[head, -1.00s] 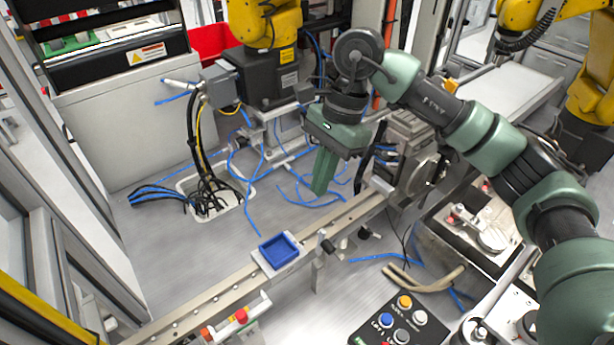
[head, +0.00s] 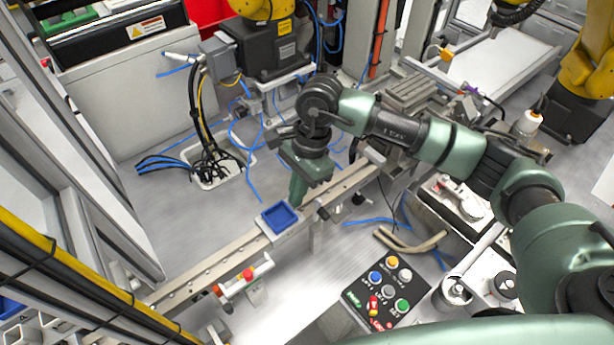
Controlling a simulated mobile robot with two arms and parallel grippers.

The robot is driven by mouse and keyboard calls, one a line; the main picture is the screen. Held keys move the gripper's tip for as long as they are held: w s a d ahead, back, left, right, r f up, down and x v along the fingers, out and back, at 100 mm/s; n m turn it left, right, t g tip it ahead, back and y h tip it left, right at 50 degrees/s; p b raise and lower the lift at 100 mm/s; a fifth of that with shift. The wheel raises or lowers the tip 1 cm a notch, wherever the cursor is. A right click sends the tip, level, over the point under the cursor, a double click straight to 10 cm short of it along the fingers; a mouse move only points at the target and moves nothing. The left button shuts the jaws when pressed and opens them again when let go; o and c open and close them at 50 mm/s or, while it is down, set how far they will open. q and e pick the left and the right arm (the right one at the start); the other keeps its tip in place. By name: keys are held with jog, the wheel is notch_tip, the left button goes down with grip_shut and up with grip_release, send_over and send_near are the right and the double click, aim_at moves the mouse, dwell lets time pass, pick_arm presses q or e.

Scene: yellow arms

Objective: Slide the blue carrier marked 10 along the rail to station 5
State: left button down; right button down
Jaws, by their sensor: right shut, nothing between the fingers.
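The blue carrier (head: 280,218) is a small open square tray with a pale base. It sits on the grey rail (head: 222,262), which runs from lower left to upper right. I cannot read a number on it, and no station label is legible. My right gripper (head: 297,202) is green and points down, its fingers together and empty. Its tips are just behind and to the right of the carrier; I cannot tell whether they touch it. My left gripper is not in view.
A button panel (head: 385,290) stands in front of the rail. A red-knobbed fitting (head: 246,276) sits along the rail's near side. Loose blue hoses and black cables (head: 208,160) lie behind it. A yellow-edged frame (head: 90,290) is at the left.

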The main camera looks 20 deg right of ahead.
jog(key=shift+a, duration=0.15)
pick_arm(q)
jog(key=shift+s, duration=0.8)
